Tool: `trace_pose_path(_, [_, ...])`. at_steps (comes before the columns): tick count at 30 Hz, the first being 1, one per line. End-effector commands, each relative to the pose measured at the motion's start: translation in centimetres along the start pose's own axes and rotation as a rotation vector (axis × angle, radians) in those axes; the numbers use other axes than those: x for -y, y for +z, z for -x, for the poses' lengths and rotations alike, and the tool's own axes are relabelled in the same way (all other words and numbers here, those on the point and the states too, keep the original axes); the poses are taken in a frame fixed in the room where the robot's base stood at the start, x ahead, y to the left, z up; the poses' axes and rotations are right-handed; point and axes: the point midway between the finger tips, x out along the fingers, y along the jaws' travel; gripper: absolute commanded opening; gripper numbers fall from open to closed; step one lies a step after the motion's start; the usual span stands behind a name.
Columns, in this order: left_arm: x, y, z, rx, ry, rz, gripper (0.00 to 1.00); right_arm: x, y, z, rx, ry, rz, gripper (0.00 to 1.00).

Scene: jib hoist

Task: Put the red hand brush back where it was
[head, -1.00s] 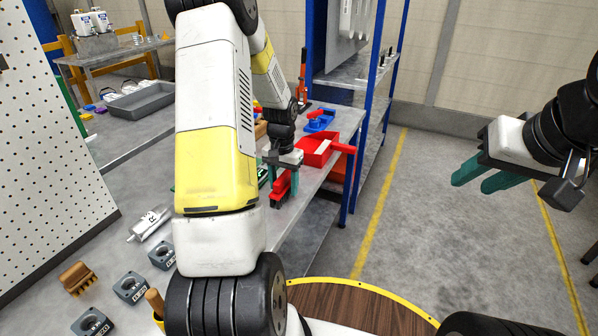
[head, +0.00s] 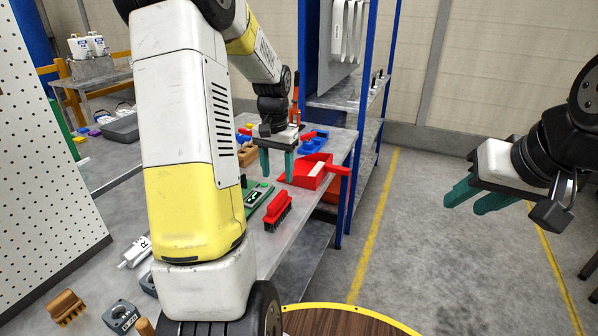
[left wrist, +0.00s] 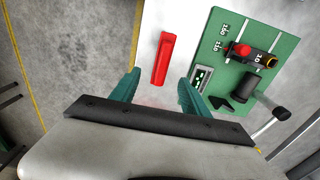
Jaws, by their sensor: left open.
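The red hand brush (head: 278,206) with dark bristles lies on the grey bench near its front edge, beside a green board (head: 257,194). My left gripper (head: 277,176) is open and empty, above and behind the brush in the head view, apart from it. In the left wrist view the brush (left wrist: 163,58) shows as a red bar beyond the gap between the open left fingers (left wrist: 157,90). My right gripper (head: 472,200) is open and empty, out over the floor at the right.
A red dustpan (head: 307,171) lies behind the brush, its handle pointing right. Blue shelving (head: 358,110) stands beyond the bench end. A wooden brush (head: 66,307) and grey blocks (head: 121,316) lie at lower left. The floor at right is clear.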

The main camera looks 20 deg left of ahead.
Motion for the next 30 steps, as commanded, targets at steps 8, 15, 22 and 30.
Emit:
trace_pose_path(8, [-5.1,4.9,8.2,-0.17,0.001,0.022,0.54,0.0,0.0,0.0,0.0,0.0,0.0,0.36])
trace_pose_path(15, [-9.6,11.0,12.8,-0.332,0.039,0.047,0.54,0.0,0.0,0.0,0.0,0.0,0.0,0.36])
trace_pose_path(22, [-12.9,16.6,14.5,-0.47,0.103,0.069,0.54,0.0,0.0,0.0,0.0,0.0,0.0,0.36])
trace_pose_path(30, [-14.5,19.3,14.5,-0.536,0.145,0.078,0.54,0.0,0.0,0.0,0.0,0.0,0.0,0.36])
